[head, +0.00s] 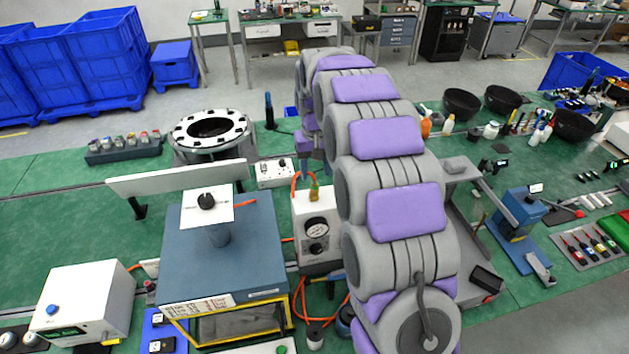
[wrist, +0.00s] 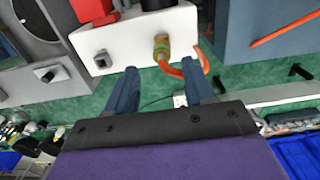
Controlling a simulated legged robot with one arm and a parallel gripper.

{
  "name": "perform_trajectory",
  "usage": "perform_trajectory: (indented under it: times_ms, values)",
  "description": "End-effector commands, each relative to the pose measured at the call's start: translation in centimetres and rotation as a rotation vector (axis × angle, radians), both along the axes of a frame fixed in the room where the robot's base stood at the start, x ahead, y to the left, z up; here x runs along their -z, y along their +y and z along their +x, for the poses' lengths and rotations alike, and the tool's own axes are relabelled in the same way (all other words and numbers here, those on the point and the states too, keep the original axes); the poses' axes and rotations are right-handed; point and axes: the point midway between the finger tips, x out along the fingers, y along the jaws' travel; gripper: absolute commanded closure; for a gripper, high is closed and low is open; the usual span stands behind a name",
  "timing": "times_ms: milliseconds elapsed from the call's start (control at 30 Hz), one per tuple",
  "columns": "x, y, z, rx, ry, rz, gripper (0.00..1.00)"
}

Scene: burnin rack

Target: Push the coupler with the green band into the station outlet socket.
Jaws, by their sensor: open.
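The coupler with the green band (head: 314,190) stands at the back of the white gauge station (head: 316,258), with an orange hose (head: 295,185) curving from it. In the wrist view the brass-coloured coupler with its green band (wrist: 161,47) sits against the station's white face (wrist: 125,43), and the hose (wrist: 191,70) loops off to its right. The outlet socket is hidden; I cannot tell how deep the coupler sits. My gripper (wrist: 160,80) is open and empty, its two blue fingers apart and pointing toward the coupler. In the head view my arm hides the gripper.
A blue-grey box machine (head: 225,255) stands left of the station, with a long white panel (head: 165,180) behind it. A round flanged ring (head: 210,130) and a small white control box (head: 275,173) stand farther back. More orange hose (head: 325,292) lies in front of the station.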

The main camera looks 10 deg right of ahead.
Motion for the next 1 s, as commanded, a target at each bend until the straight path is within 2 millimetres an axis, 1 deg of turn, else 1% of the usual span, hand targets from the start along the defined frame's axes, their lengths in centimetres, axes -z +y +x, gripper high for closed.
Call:
perform_trajectory:
  times_ms: [33,200,400,500,600,700,1000]
  values:
    - [-1.3,-0.1,0.2,0.000,-0.008,0.000,0.47]
    - [-4.9,-0.1,0.3,0.001,-0.008,0.000,0.47]
    - [-8.2,-0.2,0.2,0.000,-0.003,0.001,0.47]
    - [-9.3,-0.2,0.3,0.001,-0.003,0.001,0.47]
    - [-10.2,-0.2,0.2,0.001,-0.002,0.001,0.47]
    - [-10.7,-0.2,0.2,0.001,-0.002,0.001,0.47]
    - [-11.0,-0.2,0.1,0.001,0.001,0.001,0.47]
